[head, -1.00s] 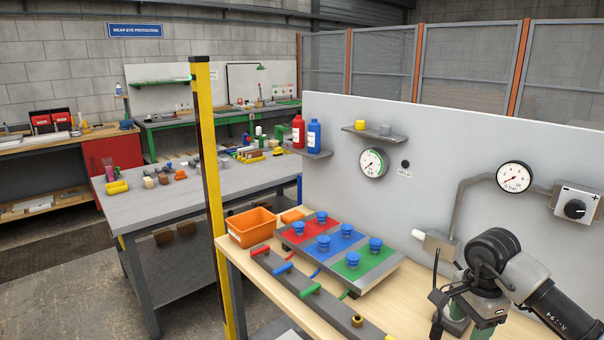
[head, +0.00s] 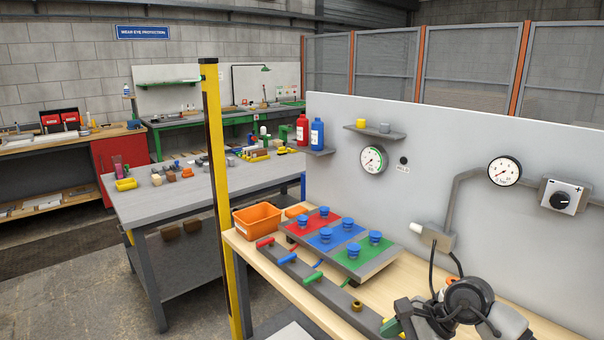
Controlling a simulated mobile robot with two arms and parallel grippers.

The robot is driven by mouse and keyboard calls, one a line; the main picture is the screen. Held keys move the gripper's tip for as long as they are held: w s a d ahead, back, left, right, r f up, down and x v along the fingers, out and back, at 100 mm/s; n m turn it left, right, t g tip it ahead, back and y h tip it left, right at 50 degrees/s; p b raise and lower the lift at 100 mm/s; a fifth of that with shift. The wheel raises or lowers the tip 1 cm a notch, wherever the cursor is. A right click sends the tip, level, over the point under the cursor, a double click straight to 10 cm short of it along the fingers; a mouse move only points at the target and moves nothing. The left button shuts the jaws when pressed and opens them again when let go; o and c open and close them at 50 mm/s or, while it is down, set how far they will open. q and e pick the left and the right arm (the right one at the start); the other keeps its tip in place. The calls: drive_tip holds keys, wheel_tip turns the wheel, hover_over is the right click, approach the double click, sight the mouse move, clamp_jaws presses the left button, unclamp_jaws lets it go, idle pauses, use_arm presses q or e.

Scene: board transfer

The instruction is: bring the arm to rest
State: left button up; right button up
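My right arm comes in at the bottom right, over the front right part of the wooden bench (head: 545,331). My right gripper (head: 398,322) points left, low near the right end of the grey rail. A green part shows at its tip. The arm's own links hide much of it, and I cannot tell whether its fingers are open or shut. My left gripper is not in view.
A board (head: 383,262) with red, blue and green fields and several blue knobs lies on the bench. A grey rail (head: 335,297) with coloured levers runs in front. An orange bin (head: 257,218) stands left, beside a yellow post (head: 217,150). A panel with gauges (head: 504,171) stands behind.

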drive_tip(key=s+a+r+m+t+y, duration=0.3)
drive_tip(key=a+r+m+t+y, duration=0.5)
drive_tip(key=a+m+y, duration=0.3)
drive_tip(key=s+d+f+m+t+h, duration=0.1)
drive_tip(key=d+f+m+t+h, duration=0.15)
drive_tip(key=d+m+h, duration=0.6)
drive_tip(key=s+d+f+m+t+h, duration=0.1)
drive_tip(key=f+m+t+h, duration=0.2)
drive_tip(key=m, duration=1.1)
drive_tip(key=s+d+f+m+t+h, duration=0.1)
drive_tip(key=d+f+m+t+h, duration=0.2)
drive_tip(key=m+h, duration=0.6)
drive_tip(key=s+d+f+m+g+y, duration=0.1)
drive_tip(key=s+f+m+g, duration=0.5)
drive_tip(key=s, duration=0.4)
drive_tip(key=s+d+f+m+g+y, duration=0.1)
drive_tip(key=s+f+m+g, duration=0.4)
drive_tip(key=s+f+g, duration=0.4)
wheel_tip(320, 180, down, 24)
drive_tip(key=s, duration=0.2)
drive_tip(key=s+d+f+g, duration=0.2)
drive_tip(key=s+f, duration=1.4)
drive_tip(key=shift+s+d, duration=0.3)
drive_tip(key=shift+d, duration=0.05)
